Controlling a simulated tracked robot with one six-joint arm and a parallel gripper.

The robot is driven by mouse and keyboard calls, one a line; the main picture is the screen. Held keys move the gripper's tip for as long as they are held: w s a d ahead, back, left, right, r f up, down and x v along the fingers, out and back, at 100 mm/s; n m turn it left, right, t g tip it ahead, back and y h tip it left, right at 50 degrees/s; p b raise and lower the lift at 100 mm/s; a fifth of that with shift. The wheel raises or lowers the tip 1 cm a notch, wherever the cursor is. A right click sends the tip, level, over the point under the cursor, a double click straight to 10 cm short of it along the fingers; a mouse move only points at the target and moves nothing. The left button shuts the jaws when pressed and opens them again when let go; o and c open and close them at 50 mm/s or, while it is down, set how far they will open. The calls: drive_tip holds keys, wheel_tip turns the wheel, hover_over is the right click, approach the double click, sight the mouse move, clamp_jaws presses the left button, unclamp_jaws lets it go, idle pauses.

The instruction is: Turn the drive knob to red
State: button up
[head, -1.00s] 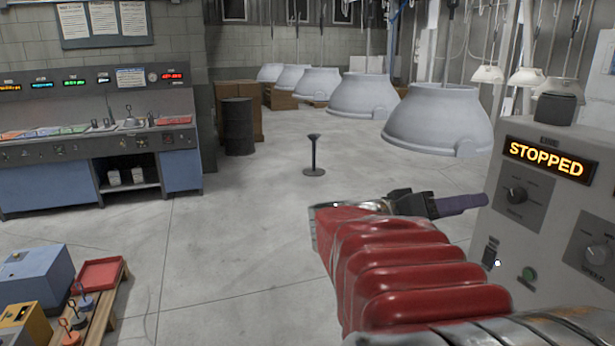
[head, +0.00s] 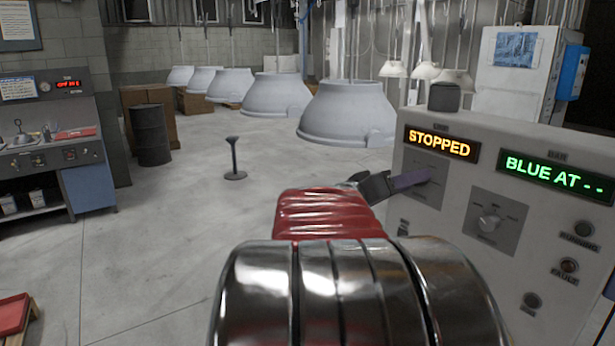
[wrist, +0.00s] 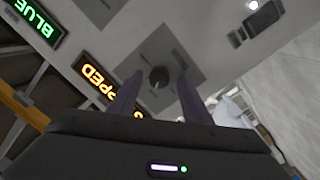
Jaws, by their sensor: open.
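The control panel (head: 455,270) is a light grey cabinet at the right of the head view. It has an orange display reading STOPPED (head: 440,143) and a green one reading BLUE AT - - (head: 558,176). My gripper (head: 415,179) is open in front of the left knob plate, with its purple fingers toward the panel. In the wrist view a dark round knob (wrist: 158,77) with a light pointer mark shows between the two open fingers. Contact cannot be told. In the head view the gripper hides this knob. A second knob (head: 490,221) is on the right plate. Plate labels are too small to read.
Several small round fittings, such as the one marked FAULT (head: 569,266), sit on the panel's lower right. A dark block (head: 444,97) stands on its top. Grey hoods (head: 346,114) hang behind. The floor (head: 150,250) to the left is largely clear.

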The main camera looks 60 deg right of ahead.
drive_tip(key=shift+s+d, duration=0.15)
drive_tip(key=shift+d, duration=0.1)
drive_tip(key=shift+c, duration=0.2)
drive_tip(key=c, duration=1)
drive_tip(key=shift+n, duration=0.4)
drive_tip(key=n, duration=1.1)
drive_tip(key=shift+f+n+h, duration=0.25)
drive_tip(key=shift+n+h, duration=0.05)
drive_tip(key=shift+h, duration=0.1)
